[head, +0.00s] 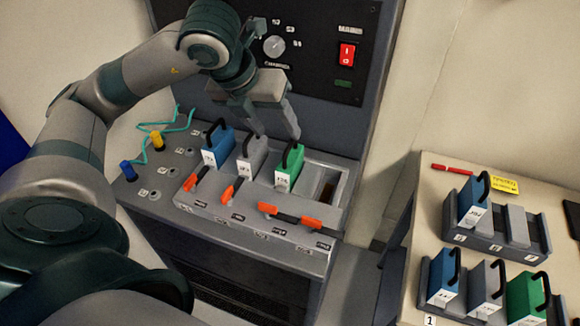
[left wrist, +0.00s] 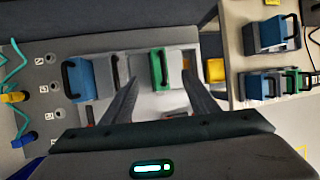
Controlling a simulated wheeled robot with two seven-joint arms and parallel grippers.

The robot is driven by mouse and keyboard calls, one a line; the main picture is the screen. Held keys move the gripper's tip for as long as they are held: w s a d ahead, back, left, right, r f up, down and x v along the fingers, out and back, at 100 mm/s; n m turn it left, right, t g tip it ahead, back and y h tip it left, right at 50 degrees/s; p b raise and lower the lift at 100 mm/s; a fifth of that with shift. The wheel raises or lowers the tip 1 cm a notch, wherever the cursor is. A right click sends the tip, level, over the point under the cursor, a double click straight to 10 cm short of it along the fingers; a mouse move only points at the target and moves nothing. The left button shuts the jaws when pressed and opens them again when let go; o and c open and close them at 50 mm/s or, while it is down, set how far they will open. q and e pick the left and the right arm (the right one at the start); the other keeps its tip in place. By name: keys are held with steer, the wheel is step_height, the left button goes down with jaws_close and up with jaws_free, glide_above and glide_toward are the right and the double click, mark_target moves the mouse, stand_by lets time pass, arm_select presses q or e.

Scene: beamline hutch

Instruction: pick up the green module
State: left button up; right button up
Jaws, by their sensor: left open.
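A green module (head: 289,166) with a black handle stands in the grey rack (head: 335,207) on the bench, right of a grey module (head: 251,157) and a blue module (head: 217,147). My left gripper (head: 274,122) is open and empty, its fingers pointing down above and behind the green module. In the left wrist view the green module (left wrist: 160,68) lies between the open fingers (left wrist: 163,98), beyond their tips. A second green module (head: 524,299) stands on the side table at the right. My right gripper is not in view.
Orange-ended latches (head: 290,217) run along the rack's front. An open slot (head: 325,187) lies right of the green module. A black panel (head: 310,40) with a red switch (head: 347,54) rises behind. The side table (head: 428,207) holds racks with more modules.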

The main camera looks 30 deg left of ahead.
arm_select(q)
steer(key=p, duration=0.1)
glide_above(291, 152)
steer(key=s, duration=0.3)
steer(key=f, duration=0.6)
steer(key=shift+w, duration=0.25)
steer(key=shift+w+f, duration=0.15)
steer(key=shift+f, duration=0.2)
steer(key=shift+w+f+p, duration=0.15)
steer(key=shift+f+p, duration=0.1)
steer(key=shift+p, duration=0.1)
steer(key=p+x, duration=0.1)
steer(key=x, duration=0.2)
steer(key=shift+w+a+f+p, duration=0.1)
steer(key=shift+a+f+p, duration=0.15)
steer(key=shift+p, duration=0.15)
steer(key=shift+w+d+f, duration=0.1)
steer(key=shift+w+f, duration=0.1)
steer(key=shift+f, duration=0.3)
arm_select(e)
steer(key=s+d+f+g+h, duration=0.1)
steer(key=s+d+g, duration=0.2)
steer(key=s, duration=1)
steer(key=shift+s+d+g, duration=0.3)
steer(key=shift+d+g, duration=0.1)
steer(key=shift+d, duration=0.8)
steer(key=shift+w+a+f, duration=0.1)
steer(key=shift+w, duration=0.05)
arm_select(q)
steer(key=c, duration=1.3)
